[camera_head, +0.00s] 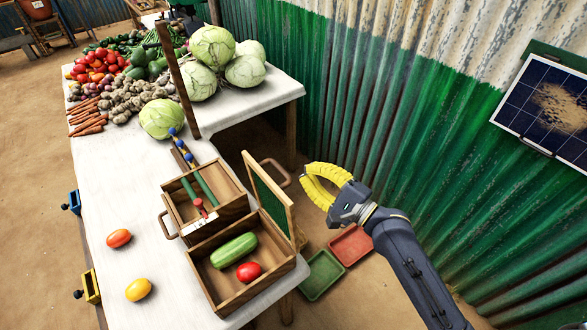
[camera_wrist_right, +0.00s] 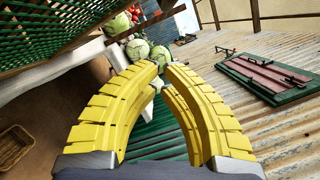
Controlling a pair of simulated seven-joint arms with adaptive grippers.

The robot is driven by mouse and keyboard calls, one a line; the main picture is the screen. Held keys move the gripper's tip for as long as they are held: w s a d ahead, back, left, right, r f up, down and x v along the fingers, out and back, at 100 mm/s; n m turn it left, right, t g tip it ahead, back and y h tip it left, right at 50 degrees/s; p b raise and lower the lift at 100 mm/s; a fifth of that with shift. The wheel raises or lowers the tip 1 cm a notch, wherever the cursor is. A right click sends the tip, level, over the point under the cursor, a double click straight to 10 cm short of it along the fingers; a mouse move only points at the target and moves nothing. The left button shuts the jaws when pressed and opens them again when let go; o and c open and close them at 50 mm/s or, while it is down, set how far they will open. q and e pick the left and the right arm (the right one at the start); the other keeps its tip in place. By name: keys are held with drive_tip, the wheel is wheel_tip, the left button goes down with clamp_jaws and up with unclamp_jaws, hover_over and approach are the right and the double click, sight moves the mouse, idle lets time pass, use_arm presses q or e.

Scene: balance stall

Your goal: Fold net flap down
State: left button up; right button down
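The net flap (camera_head: 270,197), a green net panel in a light wooden frame, stands roughly upright along the right side of the wooden crate (camera_head: 202,272). Its net also fills the upper left of the right wrist view (camera_wrist_right: 60,32). A green vegetable and a red tomato lie in the crate's open front compartment. My right gripper (camera_head: 304,176) has yellow curved fingers and is to the right of the flap, apart from it in the head view. Its fingertips (camera_wrist_right: 161,68) nearly meet, with nothing between them. My left gripper is out of view.
A curved handle (camera_head: 275,173) shows behind the flap. Green (camera_head: 321,275) and red (camera_head: 350,245) trays lie below, beside the table (camera_head: 115,195). Corrugated wall (camera_head: 400,110) stands at the right. Produce crowds the table's far end, with a dark post (camera_head: 178,80) in front.

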drive_tip(key=shift+s+a+r, duration=0.1)
drive_tip(key=shift+a+r, duration=0.25)
drive_tip(key=shift+a, duration=0.35)
drive_tip(key=shift+s+a+r, duration=0.1)
drive_tip(key=shift+a+r, duration=0.25)
drive_tip(key=shift+a, duration=0.35)
drive_tip(key=shift+s+a+r, duration=0.1)
drive_tip(key=shift+a+r, duration=0.25)
drive_tip(key=shift+a, duration=0.35)
drive_tip(key=shift+s+a, duration=0.1)
drive_tip(key=shift+a, duration=0.05)
